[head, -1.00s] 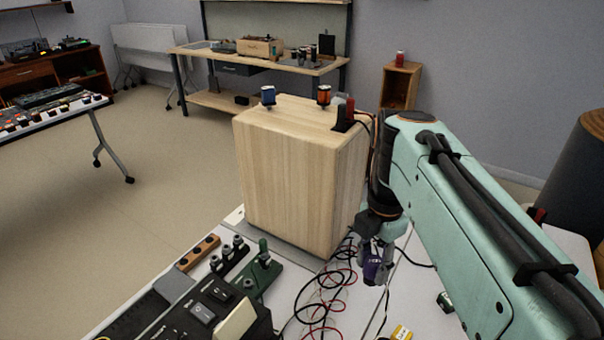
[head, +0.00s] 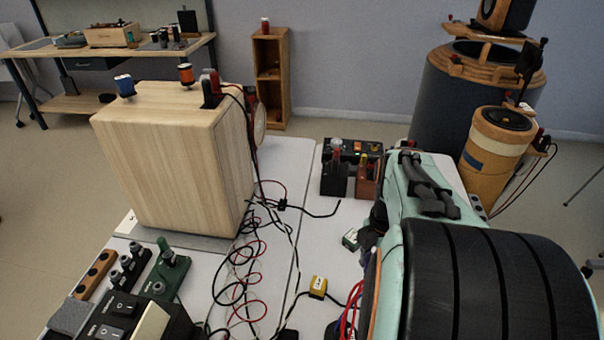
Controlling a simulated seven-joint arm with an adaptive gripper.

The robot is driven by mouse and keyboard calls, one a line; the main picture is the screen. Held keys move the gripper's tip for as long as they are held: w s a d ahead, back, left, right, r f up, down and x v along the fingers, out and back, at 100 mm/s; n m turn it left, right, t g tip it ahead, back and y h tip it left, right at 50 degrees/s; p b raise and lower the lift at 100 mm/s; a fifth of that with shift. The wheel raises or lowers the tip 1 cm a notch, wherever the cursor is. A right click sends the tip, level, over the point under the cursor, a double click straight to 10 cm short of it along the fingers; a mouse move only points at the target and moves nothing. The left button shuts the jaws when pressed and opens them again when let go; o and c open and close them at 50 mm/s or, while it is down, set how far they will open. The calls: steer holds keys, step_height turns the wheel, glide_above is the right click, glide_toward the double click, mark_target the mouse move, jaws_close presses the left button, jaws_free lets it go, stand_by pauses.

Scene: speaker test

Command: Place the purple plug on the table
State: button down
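A small dark purplish piece (head: 370,238) shows at the left edge of my arm, beside a small green-and-white block on the table. It may be the purple plug, but my arm covers most of that spot and I cannot tell whether it is held or lying on the table. My gripper's fingers are hidden behind my arm. The white table (head: 300,180) carries a large wooden speaker box at its left, with loose red and black wires beside it.
The wooden speaker box (head: 170,165) has terminals and plugs on top. A yellow block (head: 318,287) lies among cables. A black device with a lit display (head: 350,165) stands at the table's back. Bare table shows between wires and arm.

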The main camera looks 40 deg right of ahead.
step_height(320, 180, down, 8)
steer(key=w+d+f, duration=0.8)
steer(key=d+f, duration=0.1)
steer(key=d, duration=0.1)
steer(key=shift+w+d+f, duration=0.1)
steer(key=shift+w+f, duration=0.05)
steer(key=shift+w, duration=0.25)
steer(key=shift+w+d+f, duration=0.1)
steer(key=shift+f, duration=0.85)
steer(key=shift+w+d+f, duration=0.1)
steer(key=shift+f, duration=0.8)
steer(key=shift+f, duration=0.15)
steer(key=c, duration=0.9)
jaws_free()
steer(key=shift+o, duration=0.2)
